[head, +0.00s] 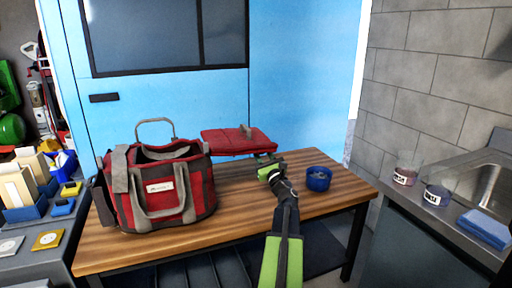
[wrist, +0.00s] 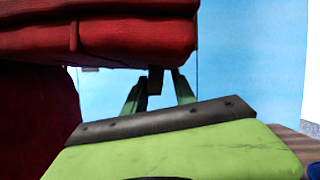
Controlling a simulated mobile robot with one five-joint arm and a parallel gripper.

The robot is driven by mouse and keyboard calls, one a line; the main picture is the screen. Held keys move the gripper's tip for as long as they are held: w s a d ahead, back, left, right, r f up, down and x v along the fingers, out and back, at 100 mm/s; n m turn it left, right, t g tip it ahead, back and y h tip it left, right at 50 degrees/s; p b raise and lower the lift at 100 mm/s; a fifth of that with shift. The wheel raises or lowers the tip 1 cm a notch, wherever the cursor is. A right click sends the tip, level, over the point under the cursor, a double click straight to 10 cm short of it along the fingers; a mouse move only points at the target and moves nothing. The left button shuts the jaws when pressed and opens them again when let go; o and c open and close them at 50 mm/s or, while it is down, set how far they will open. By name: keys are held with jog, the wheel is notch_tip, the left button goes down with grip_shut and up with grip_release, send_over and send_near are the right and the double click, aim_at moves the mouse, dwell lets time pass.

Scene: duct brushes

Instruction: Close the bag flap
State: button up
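The red and grey bag (head: 165,190) stands on the wooden table. Its red flap (head: 238,141) is swung open to the right of the bag mouth and stands out roughly level above the table. The flap's underside and edge fill the upper left of the wrist view (wrist: 110,40). My gripper (head: 268,165) is just below the flap's right end. In the wrist view its two green fingers (wrist: 158,92) stand apart, one on each side of a small dark tab (wrist: 155,80) hanging below the flap. Gaps show beside the tab, so the fingers do not appear closed on it.
A blue bowl-like container (head: 318,179) stands on the table right of my gripper. The table's front edge (head: 240,222) is clear. A side bench with blue bins (head: 28,212) is at left; a sink counter with two jars (head: 405,174) is at right.

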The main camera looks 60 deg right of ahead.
jog(key=shift+w, duration=0.15)
jog(key=shift+c, duration=0.2)
grip_shut()
dwell(1.1)
